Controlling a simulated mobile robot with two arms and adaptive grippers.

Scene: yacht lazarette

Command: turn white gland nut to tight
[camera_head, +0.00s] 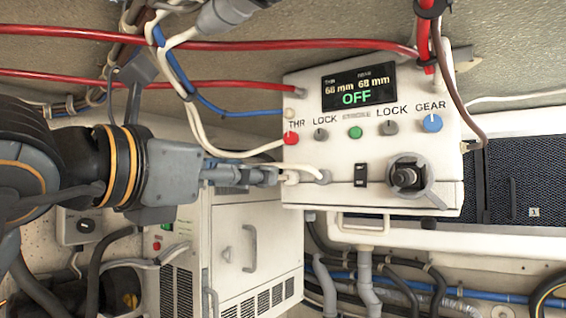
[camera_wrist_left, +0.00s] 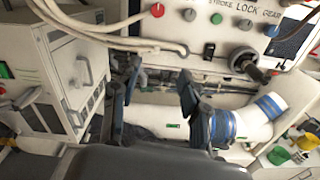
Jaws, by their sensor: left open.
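The control box (camera_head: 300,120) has a display reading OFF, with white cables running to its left side. A small white fitting (camera_head: 291,177), which looks like the white gland nut, sits at the box's lower left edge. My right gripper is not in view.
A white cabinet (camera_head: 230,240) with a handle stands below my left arm. Red cables (camera_head: 200,40) and a blue cable (camera_head: 205,103) run above it. A black knob (camera_head: 405,177) projects from the box. Pipes and hoses (camera_head: 370,285) fill the space below.

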